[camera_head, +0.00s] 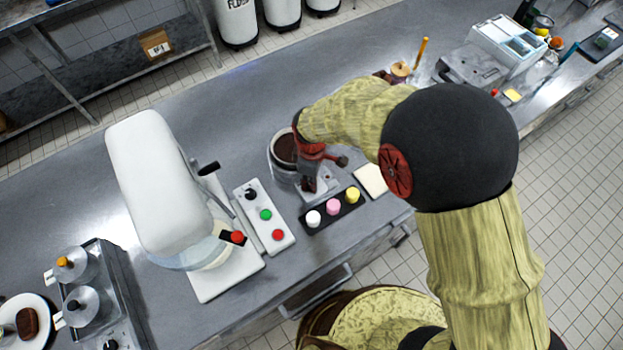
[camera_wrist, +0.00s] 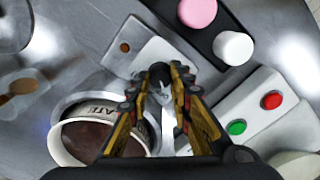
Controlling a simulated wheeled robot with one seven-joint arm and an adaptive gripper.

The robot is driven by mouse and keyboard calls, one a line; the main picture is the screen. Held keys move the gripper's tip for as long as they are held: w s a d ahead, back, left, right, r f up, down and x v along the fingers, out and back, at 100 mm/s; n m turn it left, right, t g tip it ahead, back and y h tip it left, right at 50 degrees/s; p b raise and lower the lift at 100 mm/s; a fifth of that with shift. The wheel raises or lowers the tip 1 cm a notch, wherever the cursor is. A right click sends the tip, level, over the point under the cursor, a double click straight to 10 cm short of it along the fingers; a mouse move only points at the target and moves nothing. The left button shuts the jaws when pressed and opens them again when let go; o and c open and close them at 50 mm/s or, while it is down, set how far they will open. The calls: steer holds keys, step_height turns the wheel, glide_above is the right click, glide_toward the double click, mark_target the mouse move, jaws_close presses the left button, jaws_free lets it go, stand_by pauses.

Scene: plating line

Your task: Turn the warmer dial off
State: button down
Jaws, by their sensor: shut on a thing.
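The warmer (camera_head: 327,188) is a light metal unit on the steel counter, with a pot of dark brown contents (camera_head: 284,147) on it. In the wrist view its flat front panel (camera_wrist: 140,50) carries a small orange-brown round spot. My gripper (camera_head: 309,184) reaches down onto this panel, beside the pot. In the wrist view my gripper (camera_wrist: 161,82) has its fingertips close together around the small dark warmer dial (camera_wrist: 162,72), shut on it. The fingers cover most of the dial, so its setting cannot be read. The pot (camera_wrist: 95,135) sits close to the left finger.
A black tray (camera_head: 333,211) with white, pink and yellow round pieces lies just in front of the warmer. A white control box (camera_head: 258,202) with green and red buttons stands left, beside a large white mixer (camera_head: 150,180). A pale square (camera_head: 371,179) lies right.

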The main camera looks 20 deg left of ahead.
steer(key=shift+n, duration=0.4)
steer(key=c, duration=1.6)
jaws_free()
step_height(320, 180, up, 12)
steer(key=shift+f, duration=0.1)
